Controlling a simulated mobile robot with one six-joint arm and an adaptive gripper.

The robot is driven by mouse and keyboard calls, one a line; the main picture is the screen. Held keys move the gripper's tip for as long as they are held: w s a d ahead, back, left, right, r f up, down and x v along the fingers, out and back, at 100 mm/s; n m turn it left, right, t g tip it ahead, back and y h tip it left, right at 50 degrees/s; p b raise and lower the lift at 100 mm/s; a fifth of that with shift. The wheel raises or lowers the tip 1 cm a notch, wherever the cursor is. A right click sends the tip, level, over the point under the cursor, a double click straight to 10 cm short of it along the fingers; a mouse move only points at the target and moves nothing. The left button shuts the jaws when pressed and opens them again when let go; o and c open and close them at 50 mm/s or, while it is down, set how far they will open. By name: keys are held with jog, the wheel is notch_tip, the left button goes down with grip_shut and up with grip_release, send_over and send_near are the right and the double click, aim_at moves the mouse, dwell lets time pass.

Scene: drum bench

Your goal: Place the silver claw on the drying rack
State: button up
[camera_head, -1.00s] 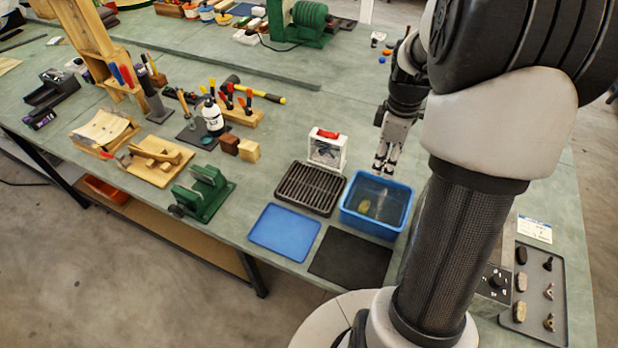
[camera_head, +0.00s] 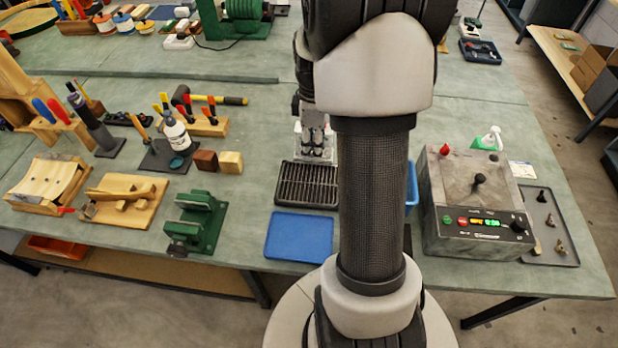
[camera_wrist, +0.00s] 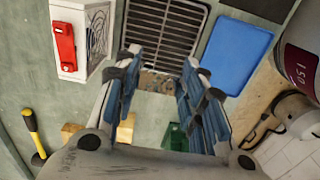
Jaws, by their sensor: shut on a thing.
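My gripper (camera_head: 316,152) is above the back end of the black slatted drying rack (camera_head: 306,187), pointing down. In the wrist view, its two blue-padded fingers (camera_wrist: 160,75) stand on either side of a small mottled grey-brown piece (camera_wrist: 157,83), which they hold. The piece is partly hidden, and I cannot tell for sure whether it is the silver claw. The rack (camera_wrist: 165,28) lies just beyond the fingertips in the wrist view. No piece shows on its visible slats. My arm hides the rack's right side in the head view.
A blue mat (camera_head: 298,236) lies in front of the rack. The blue tub (camera_head: 411,188) is mostly behind my arm. A white box with a red handle (camera_wrist: 82,38) stands beside the rack. A green vise (camera_head: 197,222) is left. A control box (camera_head: 475,205) and parts tray (camera_head: 562,240) are right.

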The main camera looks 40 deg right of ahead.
aim_at(312, 182)
notch_tip(312, 182, down, 13)
jog(key=b, duration=0.3)
jog(key=shift+b, duration=0.35)
jog(key=shift+f, duration=0.1)
jog(key=o, duration=1)
